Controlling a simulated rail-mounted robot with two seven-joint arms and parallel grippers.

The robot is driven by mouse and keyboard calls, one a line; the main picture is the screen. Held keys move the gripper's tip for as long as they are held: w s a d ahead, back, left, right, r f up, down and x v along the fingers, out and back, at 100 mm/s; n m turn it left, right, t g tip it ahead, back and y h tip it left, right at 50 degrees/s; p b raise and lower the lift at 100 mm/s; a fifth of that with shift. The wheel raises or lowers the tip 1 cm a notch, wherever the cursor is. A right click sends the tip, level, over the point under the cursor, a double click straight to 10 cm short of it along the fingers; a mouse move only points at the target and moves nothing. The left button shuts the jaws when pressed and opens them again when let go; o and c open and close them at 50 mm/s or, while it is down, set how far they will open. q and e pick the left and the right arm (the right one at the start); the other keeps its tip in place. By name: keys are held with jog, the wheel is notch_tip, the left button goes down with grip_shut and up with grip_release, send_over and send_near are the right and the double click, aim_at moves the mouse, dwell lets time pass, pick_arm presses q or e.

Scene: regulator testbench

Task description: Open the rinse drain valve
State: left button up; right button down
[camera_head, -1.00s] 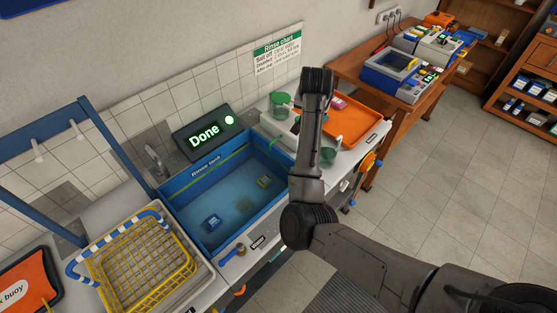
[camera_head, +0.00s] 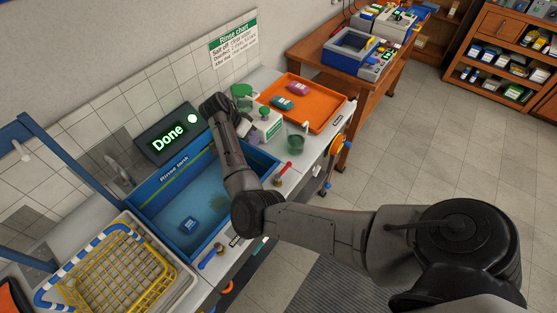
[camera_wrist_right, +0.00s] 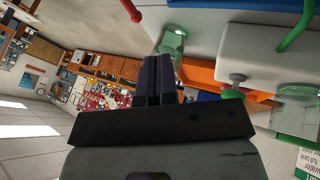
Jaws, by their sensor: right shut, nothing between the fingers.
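The blue rinse tank (camera_head: 222,222) holds water, with a small blue item (camera_head: 189,224) in it. A blue-handled valve (camera_head: 210,256) sits on the counter's front edge near the yellow basket. A red-handled valve (camera_head: 282,173) sits farther right on that edge, and a red piece at the top of the right wrist view (camera_wrist_right: 131,10) looks like its handle. I cannot read which is the drain valve. My right gripper (camera_head: 243,122) is over the back of the tank's right end, apart from both valves. Its fingers (camera_wrist_right: 156,76) are shut and empty. My left gripper is not in view.
A display reading "Done" (camera_head: 168,137) stands behind the tank. A yellow basket (camera_head: 110,275) is at left. Floor in front is clear.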

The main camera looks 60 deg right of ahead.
aim_at(284, 170)
jog(key=shift+s+d+f, duration=0.1)
jog(key=p+x, duration=0.1)
jog(key=x, duration=0.2)
jog(key=s+p+x, duration=0.1)
jog(key=p+x, duration=0.1)
jog(key=x, duration=0.2)
jog(key=s+a+p+x, duration=0.1)
jog(key=x, duration=0.3)
jog(key=shift+r, duration=0.3)
jog(key=shift+s+f+p, duration=0.25)
jog(key=shift+s+p, duration=0.15)
jog(key=shift+s, duration=0.2)
jog(key=shift+d, duration=0.15)
